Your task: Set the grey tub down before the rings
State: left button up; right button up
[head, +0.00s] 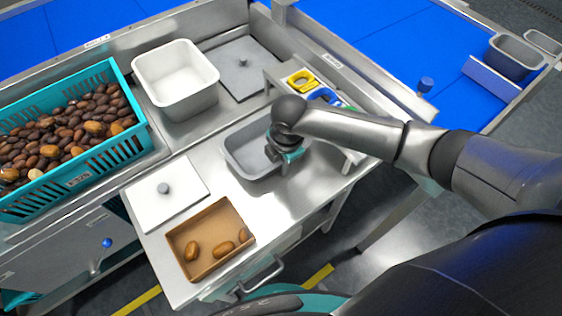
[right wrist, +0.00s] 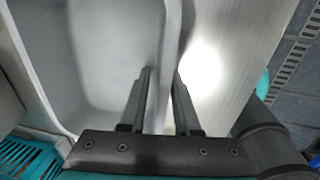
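The grey tub (head: 236,163) is a shallow rectangular tub over the steel worktop, right of the middle of the bench in the head view. It looks level and empty; whether its base touches the steel I cannot tell. My right gripper (head: 284,158) reaches down at its right side. In the right wrist view the two fingers (right wrist: 164,75) stand either side of the tub's rim (right wrist: 172,22), close to it, one inside and one outside. The rings, a yellow one (head: 301,79) and a blue one (head: 322,95), lie on a rack behind the tub, partly hidden by my arm. My left gripper is out of view.
A white tub (head: 200,104) stands behind left, beside a grey lidded plate (head: 243,64). A teal crate (head: 136,122) of dates is at the left. Bare steel lies front right.

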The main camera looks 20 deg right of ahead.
jog(key=r+p, duration=0.1)
jog(key=r, duration=0.3)
jog(key=s+r+p, duration=0.1)
jog(key=r, duration=0.3)
jog(key=r+p, duration=0.1)
jog(key=r, duration=0.3)
jog(key=shift+s+d+r, duration=0.15)
jog(key=shift+s+d, duration=0.1)
jog(key=shift+d, duration=0.05)
